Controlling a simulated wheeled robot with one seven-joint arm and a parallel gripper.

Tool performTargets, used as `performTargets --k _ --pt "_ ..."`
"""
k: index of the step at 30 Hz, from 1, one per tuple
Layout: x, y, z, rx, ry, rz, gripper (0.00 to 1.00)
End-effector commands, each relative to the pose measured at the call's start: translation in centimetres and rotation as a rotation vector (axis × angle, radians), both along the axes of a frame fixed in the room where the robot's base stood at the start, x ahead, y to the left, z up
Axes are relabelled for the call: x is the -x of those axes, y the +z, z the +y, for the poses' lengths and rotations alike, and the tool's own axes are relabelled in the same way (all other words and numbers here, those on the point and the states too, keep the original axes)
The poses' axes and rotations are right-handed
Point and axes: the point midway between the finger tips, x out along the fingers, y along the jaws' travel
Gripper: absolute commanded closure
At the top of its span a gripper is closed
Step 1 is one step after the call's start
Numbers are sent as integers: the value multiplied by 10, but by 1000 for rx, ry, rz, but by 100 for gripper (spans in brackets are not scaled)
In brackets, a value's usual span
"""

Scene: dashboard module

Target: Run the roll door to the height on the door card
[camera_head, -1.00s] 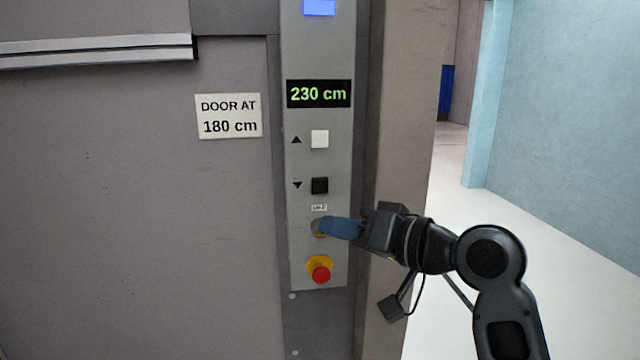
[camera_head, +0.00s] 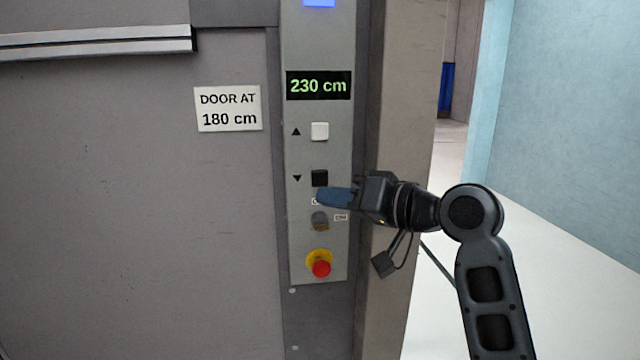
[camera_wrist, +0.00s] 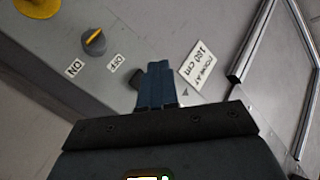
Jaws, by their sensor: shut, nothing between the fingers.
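The door card (camera_head: 228,108) reads "DOOR AT 180 cm" and hangs left of the control panel (camera_head: 335,50); it also shows in the wrist view (camera_wrist: 198,66). The panel display (camera_head: 319,86) reads 230 cm. Below it are a white up button (camera_head: 320,131) and a black down button (camera_head: 319,178). A rotary switch (camera_head: 320,221) with OFF and ON labels sits lower; it also shows in the wrist view (camera_wrist: 94,41), its setting unclear. My gripper (camera_head: 320,196) is shut and empty, blue fingertips just below the down button (camera_wrist: 137,79). I cannot tell whether they touch the panel.
A red emergency button on a yellow base (camera_head: 320,264) is at the panel's bottom. A blue light (camera_head: 319,2) is at its top. The roll door's bottom bar (camera_head: 100,43) shows at upper left. A post (camera_head: 395,110) stands right of the panel, with open floor beyond.

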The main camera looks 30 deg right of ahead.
Motion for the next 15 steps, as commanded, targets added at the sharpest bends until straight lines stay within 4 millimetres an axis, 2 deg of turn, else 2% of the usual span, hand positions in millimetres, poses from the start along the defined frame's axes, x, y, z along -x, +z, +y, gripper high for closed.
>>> performTargets --k 6,15 --pt "-25 0 -11 -1 -1 0 100" --pt "-40 0 -18 1 0 0 100"
